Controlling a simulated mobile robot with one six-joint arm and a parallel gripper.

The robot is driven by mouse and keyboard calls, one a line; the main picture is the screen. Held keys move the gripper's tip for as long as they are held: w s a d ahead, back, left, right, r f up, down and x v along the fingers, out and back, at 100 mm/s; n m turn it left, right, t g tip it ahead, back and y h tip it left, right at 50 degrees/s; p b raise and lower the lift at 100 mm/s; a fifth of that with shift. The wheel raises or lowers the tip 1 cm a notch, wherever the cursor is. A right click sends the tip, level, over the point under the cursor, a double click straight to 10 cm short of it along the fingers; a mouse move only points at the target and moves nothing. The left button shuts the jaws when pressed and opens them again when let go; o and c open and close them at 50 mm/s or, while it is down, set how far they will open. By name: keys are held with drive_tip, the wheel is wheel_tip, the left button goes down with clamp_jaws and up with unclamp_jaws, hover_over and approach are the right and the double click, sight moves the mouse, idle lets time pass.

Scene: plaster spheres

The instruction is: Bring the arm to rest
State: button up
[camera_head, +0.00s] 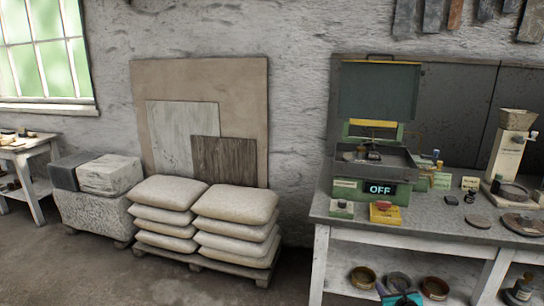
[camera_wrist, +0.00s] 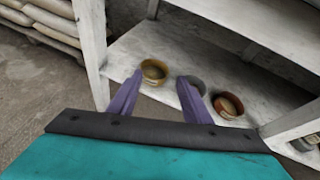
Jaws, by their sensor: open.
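My gripper (camera_wrist: 160,78) shows in the wrist view with its two purple fingers apart and nothing between them. It points toward the lower shelf (camera_wrist: 135,50) of the workbench, where a yellow-brown bowl (camera_wrist: 154,71), a grey bowl (camera_wrist: 194,84) and a reddish-brown bowl (camera_wrist: 228,105) stand. The right finger overlaps the grey bowl in this view; I cannot tell whether they touch. In the head view, my gripper (camera_head: 395,288) is at the bottom edge, in front of the shelf, with part of its teal body showing. Most of my arm is out of view.
A grinder-like device (camera_head: 508,150) stands at right. Stacked sacks (camera_head: 235,222) lie on a pallet at left. Bare floor lies between sacks and workbench.

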drive_tip(key=s+a+f+n+g+y, duration=0.2)
drive_tip(key=a+f+n, duration=0.2)
drive_tip(key=a+f, duration=0.5)
drive_tip(key=s+a+f+n+g+y, duration=0.2)
drive_tip(key=s+a+f+n+y, duration=0.15)
drive_tip(key=a, duration=0.95)
drive_tip(key=s+a+f+n+g+p, duration=0.1)
drive_tip(key=s+a+f+n+g, duration=0.4)
drive_tip(key=s+a+f+n, duration=0.6)
drive_tip(key=s+a+f+n+g, duration=0.2)
drive_tip(key=s+n+g, duration=0.1)
drive_tip(key=s, duration=0.5)
drive_tip(key=s+a+f+n+g, duration=0.2)
drive_tip(key=s+a+f+n, duration=0.1)
drive_tip(key=s, duration=0.5)
drive_tip(key=s+d+r+n+g+h, duration=0.1)
drive_tip(key=s+d+n+g+h, duration=0.3)
drive_tip(key=s+d+n, duration=0.3)
drive_tip(key=s+n, duration=0.4)
drive_tip(key=shift+s+d+r+g+p, duration=0.15)
drive_tip(key=shift+s+d+g+p, duration=0.2)
drive_tip(key=shift+s+g, duration=0.05)
drive_tip(key=shift+c, duration=0.6)
